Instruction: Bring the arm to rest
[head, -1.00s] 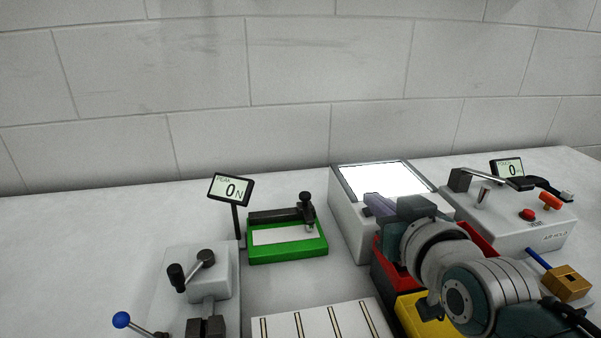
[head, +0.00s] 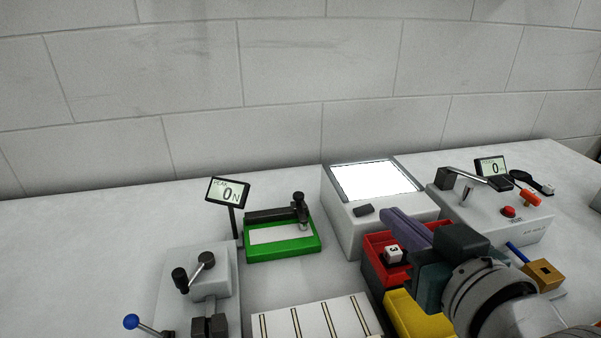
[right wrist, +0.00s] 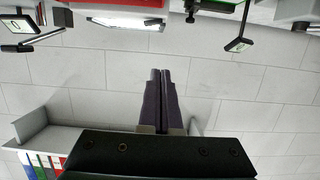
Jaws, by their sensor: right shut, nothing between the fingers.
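My right gripper (head: 400,226) reaches in from the lower right in the head view, above the red bin (head: 376,268). Its purple fingers (right wrist: 160,98) lie together in the right wrist view, with nothing between them. They point toward the wall in that view. A small white piece with dark marks (head: 394,254) lies in the red bin, just below and left of the gripper, apart from it. My left gripper does not show in either view.
Behind the red bin stands a box with a bright lit panel (head: 376,182). A yellow bin (head: 408,318), a grey machine with a red button (head: 508,212), a green fixture (head: 284,247), a slotted white tray (head: 318,322) and a lever press (head: 210,270) crowd the bench. The far-left bench is clear.

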